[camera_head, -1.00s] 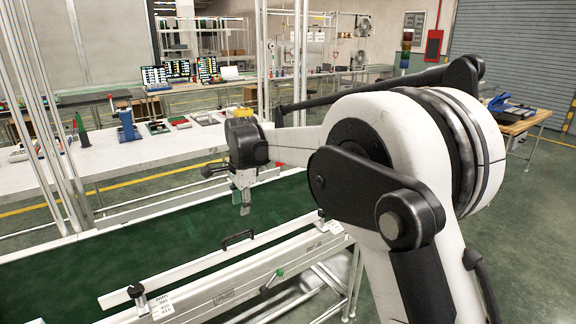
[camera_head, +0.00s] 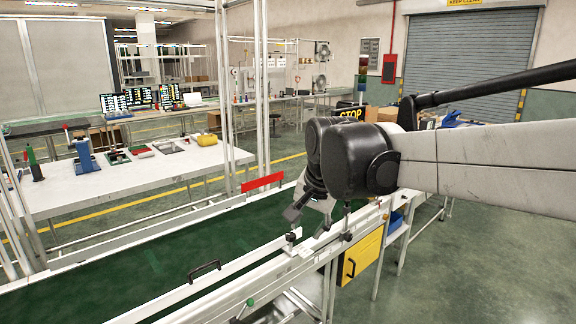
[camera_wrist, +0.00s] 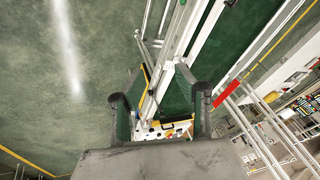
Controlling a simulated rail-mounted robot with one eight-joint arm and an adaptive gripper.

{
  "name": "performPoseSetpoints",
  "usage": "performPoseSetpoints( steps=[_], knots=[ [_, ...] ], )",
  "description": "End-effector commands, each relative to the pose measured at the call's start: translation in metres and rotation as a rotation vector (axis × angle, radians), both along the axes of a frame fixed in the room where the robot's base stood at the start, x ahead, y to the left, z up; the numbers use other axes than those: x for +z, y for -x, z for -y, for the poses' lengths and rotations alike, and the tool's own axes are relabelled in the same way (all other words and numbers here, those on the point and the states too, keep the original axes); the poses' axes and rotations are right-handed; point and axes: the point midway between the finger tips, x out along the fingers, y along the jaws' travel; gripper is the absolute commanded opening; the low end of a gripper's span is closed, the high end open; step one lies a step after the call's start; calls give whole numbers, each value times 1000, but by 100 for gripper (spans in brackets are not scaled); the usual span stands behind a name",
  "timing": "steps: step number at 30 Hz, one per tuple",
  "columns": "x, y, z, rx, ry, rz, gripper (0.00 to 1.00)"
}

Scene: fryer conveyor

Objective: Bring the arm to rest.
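My gripper (camera_head: 308,214) hangs at the end of my arm, which reaches in from the right of the head view. It is above the near side rail of the green conveyor belt (camera_head: 150,265), toward its right end. In the wrist view my gripper (camera_wrist: 160,108) shows two dark fingers spread wide apart, with nothing held between them. The conveyor frame and floor show beyond the fingers. Whether the fingertips clear the rail by much cannot be told.
A yellow panel (camera_head: 359,258) is on the conveyor frame below the arm. A black handle (camera_head: 204,271) is on the near rail. A white workbench (camera_head: 110,188) with a blue device (camera_head: 84,156) stands behind the belt. Open green floor (camera_head: 490,235) lies to the right.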

Motion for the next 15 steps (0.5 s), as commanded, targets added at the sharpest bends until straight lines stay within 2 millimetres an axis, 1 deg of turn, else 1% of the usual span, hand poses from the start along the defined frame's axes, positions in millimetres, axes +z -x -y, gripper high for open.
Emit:
performPoseSetpoints(
  steps=[1, 6, 11, 15],
  knots=[
    [0, 14, 14, 14, 11, 15, 32],
    [-3, 55, 52, 78, 58, 67, 32],
    [-12, 94, 83, 137, 109, 114, 32],
    [-24, 128, 107, 186, 159, 153, 32]
  ],
)
